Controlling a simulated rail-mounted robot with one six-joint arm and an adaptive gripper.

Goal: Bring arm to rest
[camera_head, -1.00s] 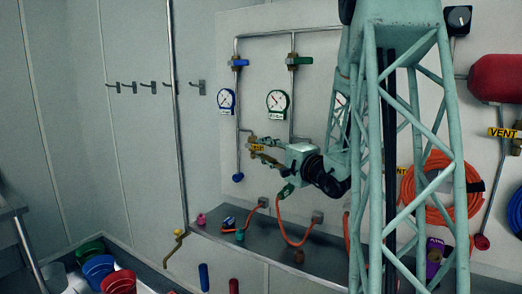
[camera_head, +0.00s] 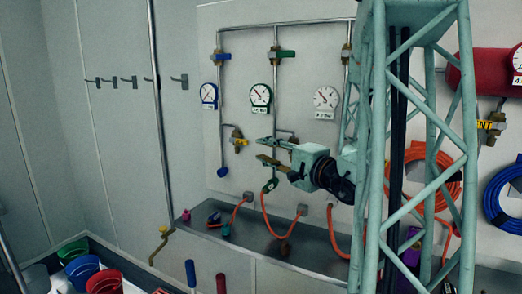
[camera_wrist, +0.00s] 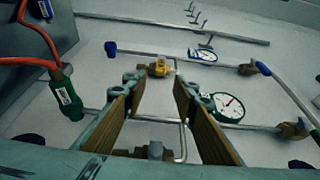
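My gripper (camera_head: 262,150) is at the end of my arm in front of the wall panel, pointing left. Its two fingers are apart. In the wrist view my gripper (camera_wrist: 155,82) shows two brown-padded fingers spread wide with nothing between the pads. A yellow-tagged valve (camera_head: 237,139) on the panel's piping is just left of the fingertips. It also shows in the wrist view (camera_wrist: 160,68), past the fingertips and apart from them.
Gauges (camera_head: 261,96) and pipes line the panel. Orange hoses (camera_head: 277,237) hang below my gripper. A grey shelf (camera_head: 310,254) runs beneath. Coloured buckets (camera_head: 82,270) stand at lower left. Wall hooks (camera_head: 130,80) are at upper left. A red tank (camera_head: 485,72) is at right.

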